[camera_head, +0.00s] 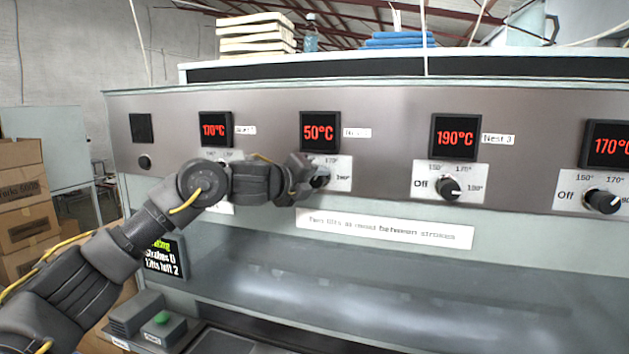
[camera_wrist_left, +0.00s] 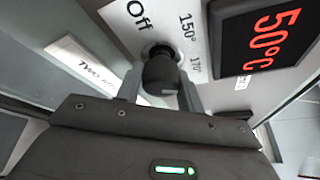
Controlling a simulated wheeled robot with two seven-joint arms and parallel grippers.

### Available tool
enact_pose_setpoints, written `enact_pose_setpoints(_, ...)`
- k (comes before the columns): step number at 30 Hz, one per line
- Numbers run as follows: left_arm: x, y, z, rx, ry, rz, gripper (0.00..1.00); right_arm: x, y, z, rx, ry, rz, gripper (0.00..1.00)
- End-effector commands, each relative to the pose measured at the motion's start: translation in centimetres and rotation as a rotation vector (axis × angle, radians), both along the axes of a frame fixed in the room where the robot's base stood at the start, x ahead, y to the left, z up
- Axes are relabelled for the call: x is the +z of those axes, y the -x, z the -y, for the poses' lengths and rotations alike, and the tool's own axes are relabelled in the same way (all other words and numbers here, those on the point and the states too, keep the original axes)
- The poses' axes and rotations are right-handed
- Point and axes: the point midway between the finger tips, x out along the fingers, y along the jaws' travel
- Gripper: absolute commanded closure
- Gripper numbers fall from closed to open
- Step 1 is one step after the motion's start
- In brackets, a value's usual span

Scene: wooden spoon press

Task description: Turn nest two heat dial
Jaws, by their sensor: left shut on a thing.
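The nest two heat dial (camera_wrist_left: 160,72) is a black knob on a white scale plate; the wrist view shows the marks Off, 150° and 170°. Its display (camera_head: 320,131) reads 50°C in red, and it also shows in the left wrist view (camera_wrist_left: 264,45). My left gripper (camera_head: 314,177) is at this dial, with its fingers on either side of the knob, shut on it. In the head view the gripper hides most of the knob and the left part of its plate. My right gripper is in neither view.
The nest 3 dial (camera_head: 449,188) is to the right under a 190°C display (camera_head: 456,137), with another dial (camera_head: 603,201) at the far right. A paper notice (camera_head: 384,228) is below the dials. A green button (camera_head: 161,318) sits at lower left. Cardboard boxes (camera_head: 22,203) stand at far left.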

Motion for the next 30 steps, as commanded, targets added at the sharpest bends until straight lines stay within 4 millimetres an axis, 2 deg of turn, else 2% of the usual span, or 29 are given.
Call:
enact_pose_setpoints(9, 0.00, 0.04, 0.09, -0.002, -0.076, 0.024, 0.85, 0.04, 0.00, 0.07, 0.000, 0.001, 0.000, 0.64)
enact_pose_setpoints(22, -0.04, 0.05, 0.10, -0.003, -0.082, 0.026, 0.85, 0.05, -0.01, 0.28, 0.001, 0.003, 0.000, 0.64)
enact_pose_setpoints(23, -0.04, 0.05, 0.10, -0.003, -0.082, 0.026, 0.60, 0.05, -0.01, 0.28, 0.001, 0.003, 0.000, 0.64)
enact_pose_setpoints(27, -0.04, 0.03, 0.08, -0.002, -0.081, 0.026, 0.42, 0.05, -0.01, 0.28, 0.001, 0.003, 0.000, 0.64)
enact_pose_setpoints(30, -0.03, 0.03, 0.08, -0.002, -0.081, 0.026, 0.41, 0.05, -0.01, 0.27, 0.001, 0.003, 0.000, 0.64)
